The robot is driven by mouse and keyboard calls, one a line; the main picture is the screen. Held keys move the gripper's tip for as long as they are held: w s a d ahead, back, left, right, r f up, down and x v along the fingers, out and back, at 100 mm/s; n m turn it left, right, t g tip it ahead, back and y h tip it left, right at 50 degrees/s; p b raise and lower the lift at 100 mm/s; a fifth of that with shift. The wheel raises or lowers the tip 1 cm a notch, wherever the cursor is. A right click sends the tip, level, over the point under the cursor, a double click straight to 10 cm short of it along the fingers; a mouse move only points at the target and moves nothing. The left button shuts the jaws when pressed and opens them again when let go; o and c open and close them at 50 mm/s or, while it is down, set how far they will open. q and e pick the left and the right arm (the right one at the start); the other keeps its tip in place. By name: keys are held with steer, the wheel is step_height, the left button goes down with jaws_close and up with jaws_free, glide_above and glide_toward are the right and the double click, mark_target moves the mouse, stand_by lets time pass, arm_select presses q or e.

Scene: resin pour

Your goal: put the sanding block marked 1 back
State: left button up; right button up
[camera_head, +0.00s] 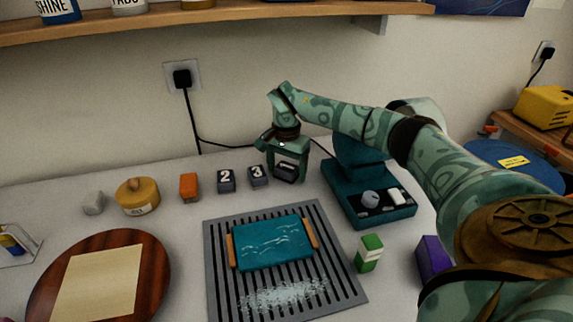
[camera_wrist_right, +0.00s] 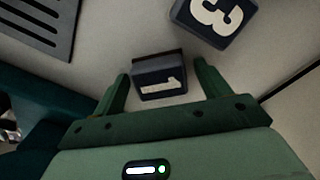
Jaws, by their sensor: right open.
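The sanding block marked 1 (camera_wrist_right: 160,84) is a dark block with a pale numeral. In the right wrist view it sits between the two green fingers of my right gripper (camera_wrist_right: 161,70), with a gap visible at the sides. In the head view my right gripper (camera_head: 288,172) is over the same block (camera_head: 286,174), at the right end of the row with the blocks marked 2 (camera_head: 226,182) and 3 (camera_head: 258,176). The gripper is open. The block appears to rest on the table. The block marked 3 (camera_wrist_right: 214,14) also shows in the wrist view. My left gripper is out of view.
A teal machine (camera_head: 372,205) stands close right of the gripper. A slatted grey mat (camera_head: 213,285) bears a teal slab with wooden ends (camera_head: 272,243). An orange block (camera_head: 189,186) and a yellow round tin (camera_head: 138,197) stand left. A cable runs along the wall behind.

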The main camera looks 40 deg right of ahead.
mark_target(286, 167)
step_height(286, 167, up, 12)
steer(key=p, duration=0.4)
